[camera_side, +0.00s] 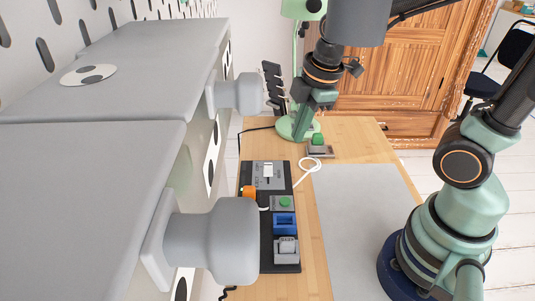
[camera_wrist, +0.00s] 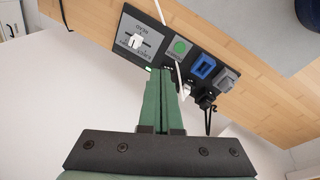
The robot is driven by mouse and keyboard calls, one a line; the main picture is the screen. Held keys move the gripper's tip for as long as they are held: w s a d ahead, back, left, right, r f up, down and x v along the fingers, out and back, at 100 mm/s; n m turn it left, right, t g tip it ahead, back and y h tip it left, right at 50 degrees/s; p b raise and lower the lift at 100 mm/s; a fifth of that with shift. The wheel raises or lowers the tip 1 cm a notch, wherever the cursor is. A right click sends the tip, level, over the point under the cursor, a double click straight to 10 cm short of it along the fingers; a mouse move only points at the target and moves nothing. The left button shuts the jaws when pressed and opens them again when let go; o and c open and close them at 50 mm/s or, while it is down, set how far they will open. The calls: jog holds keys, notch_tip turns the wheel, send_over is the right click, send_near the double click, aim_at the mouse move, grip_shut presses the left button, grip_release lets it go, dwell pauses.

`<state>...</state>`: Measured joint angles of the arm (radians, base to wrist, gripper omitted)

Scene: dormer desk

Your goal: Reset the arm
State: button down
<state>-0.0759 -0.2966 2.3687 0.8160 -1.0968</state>
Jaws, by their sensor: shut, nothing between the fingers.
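My gripper (camera_side: 301,124) is in the air over the far end of the desk in the side view, in front of the green lamp's base. In the wrist view my gripper (camera_wrist: 162,72) shows two green fingers pressed together with nothing between them. Behind the fingertips in that view is a black control panel (camera_wrist: 148,18), also seen in the side view (camera_side: 265,224). It carries a white slider, a green button (camera_side: 285,202), a blue part (camera_side: 285,223) and a grey part (camera_side: 287,247). My gripper looks apart from the panel, though the exact gap is unclear.
A small grey box with a green button (camera_side: 318,142) stands near the lamp base (camera_side: 284,129). A white cable (camera_side: 309,165) curls beside the panel. A grey mat (camera_side: 365,220) lies clear on the desk. Grey cabinets with large round knobs (camera_side: 228,240) jut in from the left.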

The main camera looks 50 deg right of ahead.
jog(key=s+d+r+m+t, duration=0.2)
jog(key=r+m, duration=0.4)
jog(key=m, duration=0.7)
jog(key=shift+s+d+r+t, duration=0.2)
jog(key=shift+s+t, duration=0.1)
jog(key=shift+s, duration=0.3)
